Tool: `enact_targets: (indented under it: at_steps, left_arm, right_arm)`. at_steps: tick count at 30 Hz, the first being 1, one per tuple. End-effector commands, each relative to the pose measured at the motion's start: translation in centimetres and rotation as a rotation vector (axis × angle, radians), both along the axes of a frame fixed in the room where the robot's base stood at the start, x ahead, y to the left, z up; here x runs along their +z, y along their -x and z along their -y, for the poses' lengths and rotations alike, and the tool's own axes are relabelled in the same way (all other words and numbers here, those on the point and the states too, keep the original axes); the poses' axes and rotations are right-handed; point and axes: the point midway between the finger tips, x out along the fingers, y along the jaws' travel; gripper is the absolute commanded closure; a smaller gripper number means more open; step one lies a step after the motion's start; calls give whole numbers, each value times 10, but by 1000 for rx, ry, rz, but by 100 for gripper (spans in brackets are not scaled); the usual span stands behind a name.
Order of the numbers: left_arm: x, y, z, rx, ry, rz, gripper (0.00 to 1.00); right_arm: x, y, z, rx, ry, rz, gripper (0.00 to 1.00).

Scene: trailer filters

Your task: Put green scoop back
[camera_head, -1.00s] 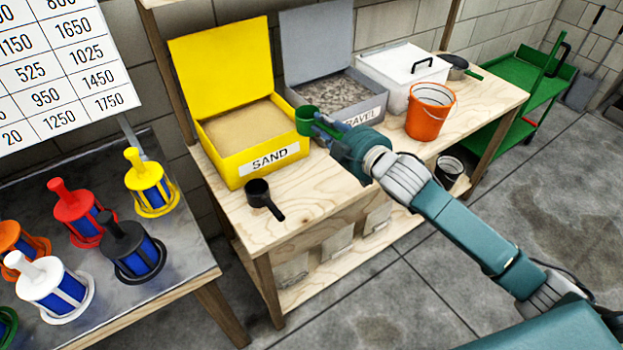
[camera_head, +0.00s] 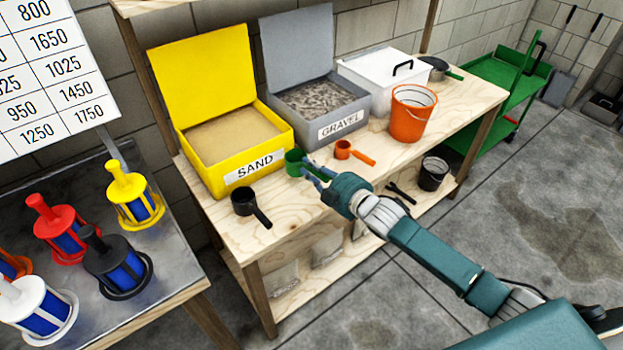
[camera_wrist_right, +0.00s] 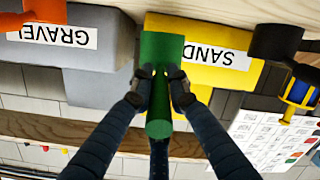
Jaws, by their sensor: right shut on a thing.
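The green scoop (camera_head: 293,162) is at the front right corner of the yellow sand box, low over the wooden bench top, between a black scoop and an orange scoop. I cannot tell whether it touches the bench. My right gripper (camera_head: 313,172) is shut on the scoop's handle. In the right wrist view, which looks upside down, the green scoop (camera_wrist_right: 161,50) shows between the two fingers of my right gripper (camera_wrist_right: 160,80), its cup pointing away from me. My left gripper is in no view.
The black scoop (camera_head: 244,203) and the orange scoop (camera_head: 346,149) lie on the bench (camera_head: 290,213). Behind stand the sand box (camera_head: 215,184), the gravel box (camera_head: 345,137) and a lidded white box (camera_head: 375,78). An orange bucket (camera_head: 408,122) stands to the right.

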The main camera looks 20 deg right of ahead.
Motion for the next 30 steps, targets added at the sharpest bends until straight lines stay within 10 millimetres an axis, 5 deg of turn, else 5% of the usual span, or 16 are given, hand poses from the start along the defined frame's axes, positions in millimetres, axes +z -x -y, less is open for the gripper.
enact_targets:
  at_steps: [8, 16, 17, 19, 30]
  left_arm:
    - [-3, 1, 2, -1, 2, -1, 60]
    - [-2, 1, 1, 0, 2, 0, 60]
    - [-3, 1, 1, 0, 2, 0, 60]
    - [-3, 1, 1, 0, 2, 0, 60]
    - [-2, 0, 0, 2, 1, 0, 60]
  right_arm:
    - [-35, 0, -1, 1, -1, -1, 100]
    - [-38, 0, -1, 1, -1, 1, 100]
    - [-39, 1, -1, 1, 0, -1, 80]
    - [-39, 0, -1, 1, 0, -1, 66]
    - [-38, 5, 1, 1, 0, -1, 65]
